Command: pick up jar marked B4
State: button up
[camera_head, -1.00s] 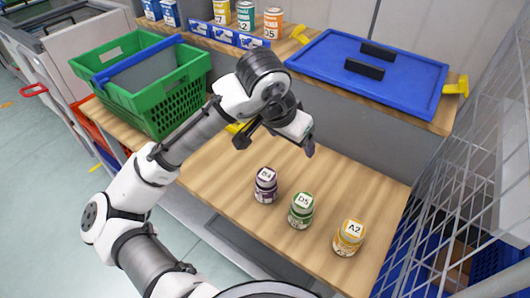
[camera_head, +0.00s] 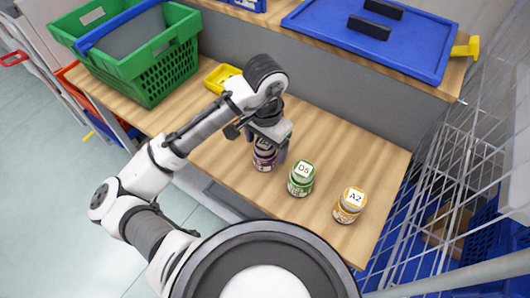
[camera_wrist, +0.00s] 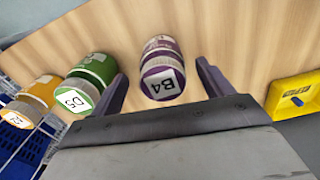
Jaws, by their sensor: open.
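The purple jar marked B4 (camera_head: 264,156) stands upright on the wooden bench. In the wrist view the jar (camera_wrist: 162,72) shows its white B4 lid label between my two fingers, nearer the left one. My gripper (camera_head: 265,150) is above and around the jar's top in the head view, and the wrist covers part of the lid. In the wrist view my gripper (camera_wrist: 162,85) is open, with a gap to the jar on the right side.
A green jar D5 (camera_head: 301,179) stands close to the right of B4, and a yellow jar A2 (camera_head: 349,205) farther right. A yellow bin (camera_head: 222,78) and a green crate (camera_head: 160,73) are behind left. A blue lid (camera_head: 400,45) lies on the shelf; a wire rack (camera_head: 460,170) borders the right.

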jog(key=shift+w+f, duration=0.15)
jog(key=shift+f, duration=2.2)
jog(key=c, duration=1.3)
jog(key=shift+r, duration=0.1)
